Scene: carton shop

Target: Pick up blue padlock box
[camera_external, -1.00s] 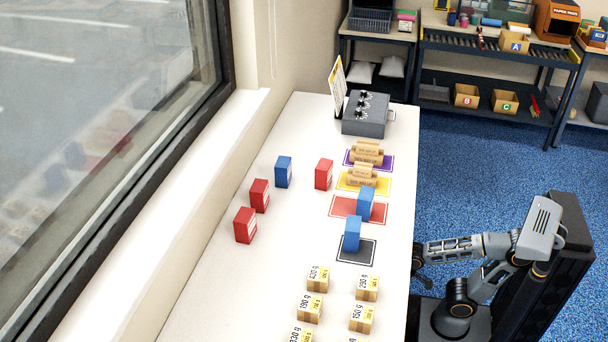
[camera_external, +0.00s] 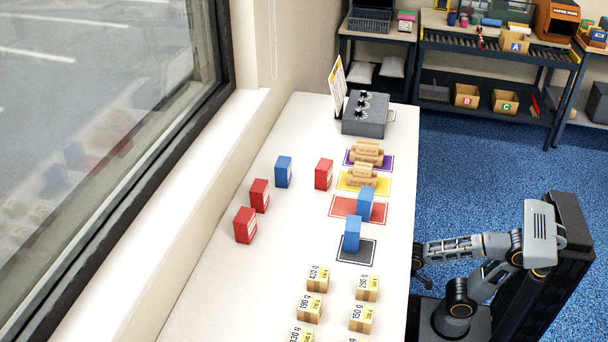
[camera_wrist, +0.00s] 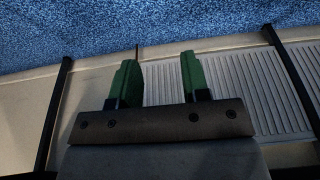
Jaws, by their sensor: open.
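Three blue boxes stand upright on the white table: one blue box (camera_external: 283,172) at the back left among red boxes, one blue box (camera_external: 366,204) on the red mat, and one blue box (camera_external: 353,234) at the black-outlined mat. I cannot read their labels, so I cannot tell which is the padlock box. My gripper (camera_external: 418,270) is low beside the table's right edge, apart from all the boxes and partly hidden. In the wrist view my gripper (camera_wrist: 162,78) has its two green fingers apart with nothing between them.
Red boxes (camera_external: 245,225) stand at the left, and several small weight-marked cartons (camera_external: 367,288) at the front. Paper-wrapped rolls (camera_external: 362,176) lie on the yellow and purple mats. A grey case (camera_external: 366,114) stands at the back. The table's middle left is clear.

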